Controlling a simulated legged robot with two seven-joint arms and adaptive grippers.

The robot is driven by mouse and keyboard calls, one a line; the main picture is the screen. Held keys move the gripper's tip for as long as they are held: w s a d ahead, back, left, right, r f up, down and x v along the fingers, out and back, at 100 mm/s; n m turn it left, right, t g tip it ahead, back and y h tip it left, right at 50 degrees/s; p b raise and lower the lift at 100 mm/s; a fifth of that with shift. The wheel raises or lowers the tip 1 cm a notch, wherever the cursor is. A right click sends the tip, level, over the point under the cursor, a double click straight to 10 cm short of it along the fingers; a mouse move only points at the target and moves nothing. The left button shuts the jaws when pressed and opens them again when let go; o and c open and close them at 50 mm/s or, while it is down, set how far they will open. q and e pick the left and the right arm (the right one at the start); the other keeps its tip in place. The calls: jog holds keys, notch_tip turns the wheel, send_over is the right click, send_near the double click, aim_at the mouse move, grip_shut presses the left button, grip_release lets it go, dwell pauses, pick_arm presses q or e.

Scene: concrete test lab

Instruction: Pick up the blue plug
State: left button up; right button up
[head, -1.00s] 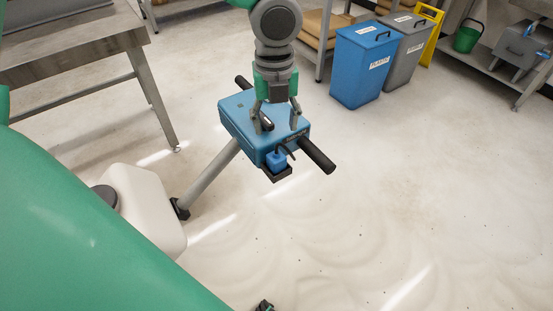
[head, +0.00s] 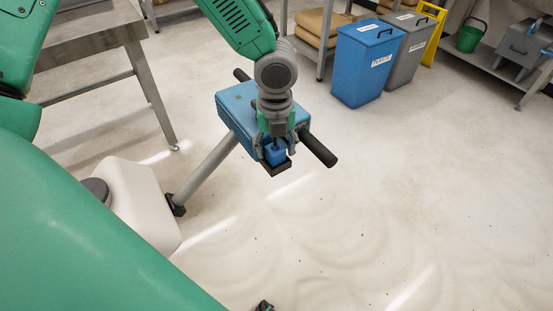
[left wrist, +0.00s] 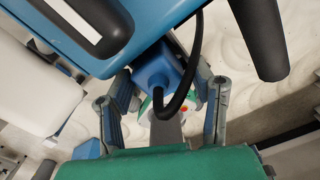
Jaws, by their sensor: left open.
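The blue plug (head: 275,157) sits at the near end of a blue box (head: 236,108), over a small black holder (head: 279,169). In the left wrist view the plug (left wrist: 155,72) is a blue block with a black cable (left wrist: 190,70) curving from it. My left gripper (head: 275,151) points down with its open fingers on either side of the plug. In the left wrist view its fingers (left wrist: 163,92) flank the plug with gaps visible. The gripper partly hides the plug and box in the head view. My right gripper is not identifiable.
The box has black bar handles (head: 318,149) and stands on a slanted grey pole (head: 208,168). A metal table (head: 95,40) is at the upper left. Blue (head: 362,70) and grey bins stand at the back. The floor to the right is clear.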

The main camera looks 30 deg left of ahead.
pick_arm(q)
jog(key=shift+f, duration=0.5)
jog(key=shift+a+r, duration=0.1)
jog(key=c, duration=0.8)
jog(key=shift+c, duration=0.2)
